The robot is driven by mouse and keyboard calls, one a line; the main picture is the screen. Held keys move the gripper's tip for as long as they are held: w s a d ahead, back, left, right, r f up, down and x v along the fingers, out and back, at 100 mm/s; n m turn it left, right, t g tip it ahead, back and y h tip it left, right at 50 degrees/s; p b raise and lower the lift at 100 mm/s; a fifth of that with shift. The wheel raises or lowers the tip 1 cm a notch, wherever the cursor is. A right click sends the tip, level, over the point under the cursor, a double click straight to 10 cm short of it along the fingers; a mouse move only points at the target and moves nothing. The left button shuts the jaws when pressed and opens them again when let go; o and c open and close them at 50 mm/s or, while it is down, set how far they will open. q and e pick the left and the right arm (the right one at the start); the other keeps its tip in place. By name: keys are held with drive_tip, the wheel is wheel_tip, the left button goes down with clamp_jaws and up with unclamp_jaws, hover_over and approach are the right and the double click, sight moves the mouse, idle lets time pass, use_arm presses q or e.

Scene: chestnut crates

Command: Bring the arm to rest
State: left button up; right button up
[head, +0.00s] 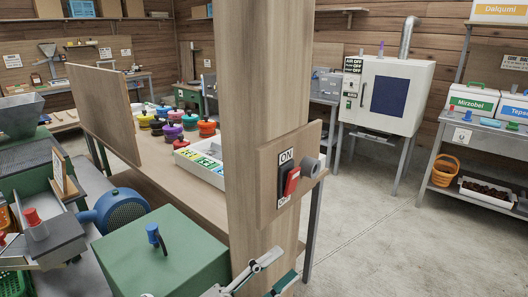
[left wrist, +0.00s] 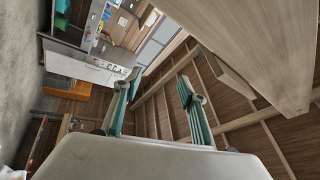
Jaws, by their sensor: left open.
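My left gripper (head: 287,264) shows at the bottom middle of the head view, in front of the wooden post (head: 256,80) and below the switch board. It is open and I see nothing between its fingers. In the left wrist view the two green fingers (left wrist: 160,82) stand apart, with only the room behind them. My right gripper is in neither view.
A green machine box (head: 165,258) stands to the left, near a bench with several coloured pots. Concrete floor (head: 385,245) at the right is clear.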

use_arm(q)
drive_tip(key=a+f+n+t+y, duration=0.2)
drive_tip(key=a+f+n+y, duration=0.45)
drive_tip(key=f, duration=0.25)
drive_tip(key=a+f+n+t+y, duration=0.2)
drive_tip(key=a+f+n+y, duration=0.35)
drive_tip(key=f+n, duration=0.3)
drive_tip(key=s+a+f+n+g+y, duration=0.2)
drive_tip(key=s+a+f+n, duration=0.1)
drive_tip(key=s+a+f, duration=0.2)
drive_tip(key=s+a+f+n+g+y, duration=0.2)
drive_tip(key=s+a+f, duration=0.4)
drive_tip(key=s+f, duration=0.3)
wheel_tip(320, 180, down, 2)
drive_tip(key=shift+f+n+g+p, duration=0.15)
drive_tip(key=shift+n+g+p, duration=0.3)
drive_tip(key=shift+n+g, duration=0.25)
drive_tip(key=shift+o, duration=0.5)
